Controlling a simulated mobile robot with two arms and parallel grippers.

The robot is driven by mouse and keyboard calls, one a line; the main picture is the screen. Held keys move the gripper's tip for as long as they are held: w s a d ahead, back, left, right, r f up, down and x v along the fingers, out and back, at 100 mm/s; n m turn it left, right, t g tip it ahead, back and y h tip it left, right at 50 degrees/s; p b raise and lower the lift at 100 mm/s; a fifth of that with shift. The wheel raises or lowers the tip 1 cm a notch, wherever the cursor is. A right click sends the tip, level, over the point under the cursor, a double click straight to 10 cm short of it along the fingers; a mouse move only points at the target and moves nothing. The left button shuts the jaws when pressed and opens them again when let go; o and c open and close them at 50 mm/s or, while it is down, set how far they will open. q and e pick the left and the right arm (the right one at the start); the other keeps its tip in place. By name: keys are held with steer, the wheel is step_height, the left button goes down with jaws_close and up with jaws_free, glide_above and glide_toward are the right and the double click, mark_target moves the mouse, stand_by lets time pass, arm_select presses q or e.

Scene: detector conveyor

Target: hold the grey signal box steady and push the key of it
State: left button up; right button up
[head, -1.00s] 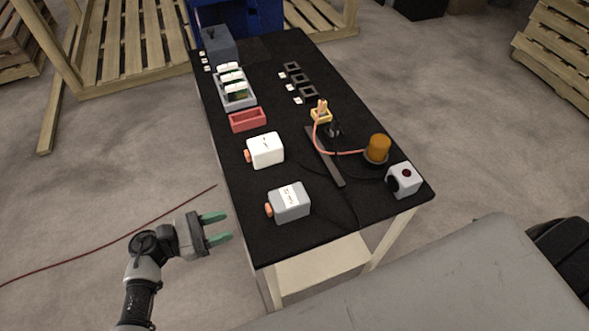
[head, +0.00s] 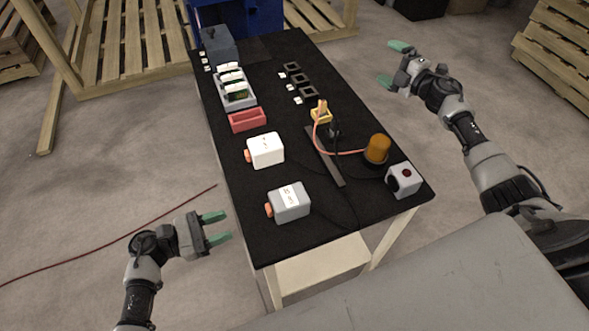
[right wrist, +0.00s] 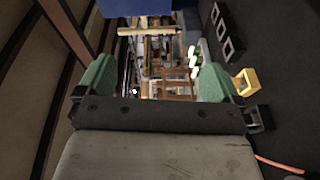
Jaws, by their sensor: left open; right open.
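The grey signal box (head: 289,204) sits near the front left of the black table, with a label on top and an orange key (head: 269,210) on its left side. My left gripper (head: 224,227) is open and empty, left of the box, off the table's left edge; its green fingers point right toward the key and do not touch it. My right gripper (head: 391,64) is open and empty, right of the table's far half, well away from the box. Its two green fingers also show in the right wrist view (right wrist: 155,82), with nothing between them.
A white box (head: 267,149) with an orange key stands behind the grey one.

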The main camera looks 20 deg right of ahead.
steer(key=w+a+r+n+g+y, duration=0.25)
steer(key=a+r+n+y, duration=0.35)
steer(key=a+r+n, duration=0.5)
steer(key=s+a+f+n+g, duration=0.2)
steer(key=a+n+g, duration=0.2)
steer(key=a, duration=0.4)
steer(key=s+a+f+n+g, duration=0.2)
steer(key=s+a+n+g, duration=0.15)
steer(key=a, duration=0.35)
steer(key=n+g+h, duration=0.7)
steer(key=n+h, duration=0.3)
steer(key=n, duration=0.5)
glide_above(294, 195)
steer(key=f, duration=1.2)
steer(key=shift+w+a, duration=0.1)
steer(key=shift+w, duration=0.25)
steer(key=shift+s+f+n+h, duration=0.2)
steer(key=shift+s+n+h, duration=0.05)
steer(key=shift+n+h, duration=0.15)
steer(key=shift+s+d+f, duration=0.1)
steer(key=shift+d+f, duration=0.1)
steer(key=shift+f, duration=0.1)
step_height(294, 195, down, 10)
steer(key=shift+f, duration=0.15)
